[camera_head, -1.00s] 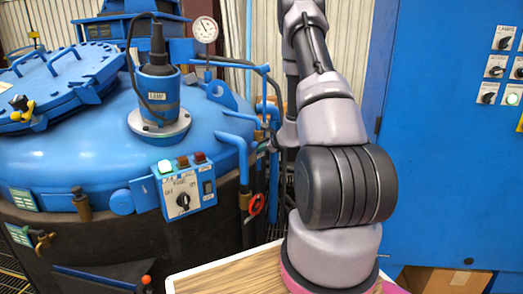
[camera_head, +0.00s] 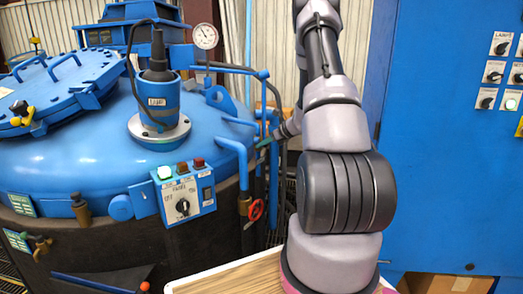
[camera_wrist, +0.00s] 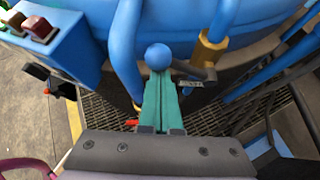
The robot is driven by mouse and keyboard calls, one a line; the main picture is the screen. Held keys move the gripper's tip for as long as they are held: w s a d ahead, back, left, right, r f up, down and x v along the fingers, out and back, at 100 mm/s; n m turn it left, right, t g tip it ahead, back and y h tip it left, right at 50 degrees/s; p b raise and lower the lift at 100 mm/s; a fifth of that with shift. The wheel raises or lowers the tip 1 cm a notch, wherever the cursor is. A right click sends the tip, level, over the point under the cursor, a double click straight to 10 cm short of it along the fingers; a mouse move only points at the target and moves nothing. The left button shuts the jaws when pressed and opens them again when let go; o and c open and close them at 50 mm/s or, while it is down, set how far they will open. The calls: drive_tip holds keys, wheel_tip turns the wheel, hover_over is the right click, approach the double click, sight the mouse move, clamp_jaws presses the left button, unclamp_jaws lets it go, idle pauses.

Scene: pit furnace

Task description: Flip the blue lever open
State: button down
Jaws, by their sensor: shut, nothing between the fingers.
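In the wrist view, the blue lever shows as a round blue knob (camera_wrist: 158,56) on a short dark arm that runs right toward a brass fitting (camera_wrist: 205,50). My gripper (camera_wrist: 159,80) has its green fingers shut together and empty. Their tips are right at the near side of the knob and overlap it in the picture. I cannot tell whether they touch it. In the head view my gripper (camera_head: 264,143) is small, beside the blue pipes right of the furnace. The lever knob cannot be made out there.
The blue furnace (camera_head: 75,150) and its switch box (camera_head: 185,195) stand to the left. A bent blue pipe (camera_wrist: 128,45) runs close left of the fingers. A red valve wheel (camera_head: 254,212) hangs below. A blue cabinet (camera_head: 450,170) stands to the right. A metal grating (camera_wrist: 110,115) lies below.

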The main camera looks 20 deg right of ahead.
drive_tip(key=w+d+r+m+g+y, duration=0.2)
drive_tip(key=w+d+r+m+y, duration=0.1)
drive_tip(key=d+r+m+y, duration=0.1)
drive_tip(key=shift+d+r+m+y, duration=0.2)
drive_tip(key=shift+d+m+y, duration=0.5)
drive_tip(key=shift+y, duration=0.5)
idle(0.3)
drive_tip(key=s+d+r, duration=0.1)
drive_tip(key=s+d, duration=0.4)
drive_tip(key=s, duration=0.2)
drive_tip(key=shift+s+d, duration=0.15)
drive_tip(key=shift+d, duration=0.25)
